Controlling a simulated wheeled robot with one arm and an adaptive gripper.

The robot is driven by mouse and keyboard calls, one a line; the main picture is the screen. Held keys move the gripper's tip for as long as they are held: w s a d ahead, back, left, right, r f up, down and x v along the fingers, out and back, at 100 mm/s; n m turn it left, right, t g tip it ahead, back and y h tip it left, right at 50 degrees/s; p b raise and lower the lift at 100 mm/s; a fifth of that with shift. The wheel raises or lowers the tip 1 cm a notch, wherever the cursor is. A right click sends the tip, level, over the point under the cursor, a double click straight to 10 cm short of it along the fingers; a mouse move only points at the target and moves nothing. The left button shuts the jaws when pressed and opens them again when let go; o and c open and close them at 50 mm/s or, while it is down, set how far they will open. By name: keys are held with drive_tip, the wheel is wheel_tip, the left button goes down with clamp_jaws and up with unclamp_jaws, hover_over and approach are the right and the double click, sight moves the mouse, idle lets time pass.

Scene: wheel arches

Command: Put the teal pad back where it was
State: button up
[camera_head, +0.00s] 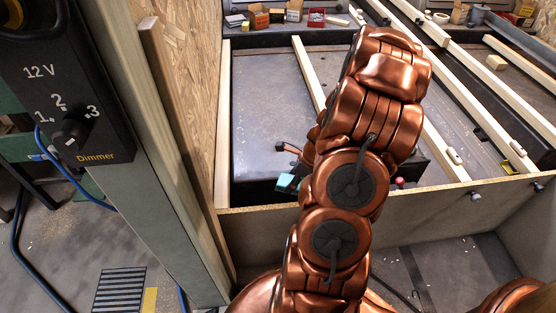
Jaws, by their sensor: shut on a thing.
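The teal pad (286,181) shows as a small bright patch left of my arm, over the dark floor of the framed bay. My gripper (298,172) is mostly hidden behind my copper arm. Only small dark and copper parts of it show beside the pad. It is shut on the teal pad. The contact between the fingers and the pad is too small and covered to see clearly. I cannot tell how high the pad is above the surface under it.
A low board edge (445,193) crosses in front of the bay. Pale wooden battens (310,72) run across it. A dimmer panel (65,90) on a post stands at the left. Small boxes (277,15) line the back. A red knob (400,182) shows right of my arm.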

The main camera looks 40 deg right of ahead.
drive_tip(key=b, duration=0.3)
hover_over(281, 160)
drive_tip(key=s, duration=0.1)
drive_tip(key=shift+s+d+f, duration=0.2)
drive_tip(key=shift+d+f, duration=0.15)
drive_tip(key=shift+f, duration=0.35)
drive_tip(key=shift+f+b, duration=1.2)
drive_tip(key=shift+f, duration=0.7)
drive_tip(key=shift+r, duration=0.1)
drive_tip(key=o, duration=1)
